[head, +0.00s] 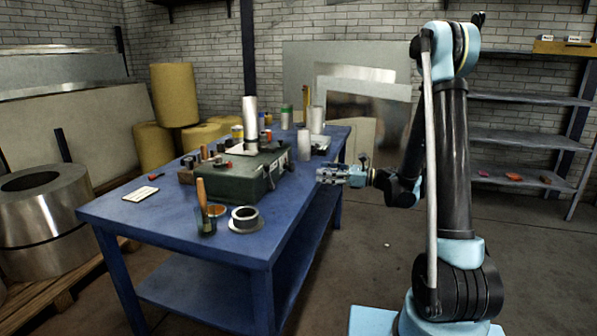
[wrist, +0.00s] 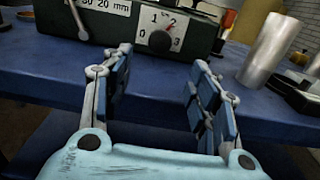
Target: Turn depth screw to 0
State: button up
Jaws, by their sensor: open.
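A dark round knob (wrist: 160,41) sits on a white dial plate (wrist: 146,31) marked 0, 1, 2 and 3, on the front of a dark green machine (wrist: 120,32). A small red pointer at the knob's upper right points toward the 2. I take this knob to be the depth screw. In the head view the green machine (head: 236,184) stands on the blue table, but I cannot make out the dial there. My gripper (wrist: 162,62) is open and empty, its fingers pointing at the dial and apart from it. It also shows in the head view (head: 322,175), right of the table.
A lever (wrist: 77,20) and a "30 20 mm" label (wrist: 105,6) are left of the dial. A metal cylinder (wrist: 270,50) stands to its right. The blue table (head: 150,215) carries a handled tool in a cup (head: 205,220) and a ring (head: 245,218).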

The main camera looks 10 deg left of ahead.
aim_at(298, 178)
jog(key=a, duration=1.1)
jog(key=shift+w+a, duration=0.1)
jog(key=shift+w, duration=0.3)
jog(key=c, duration=1.1)
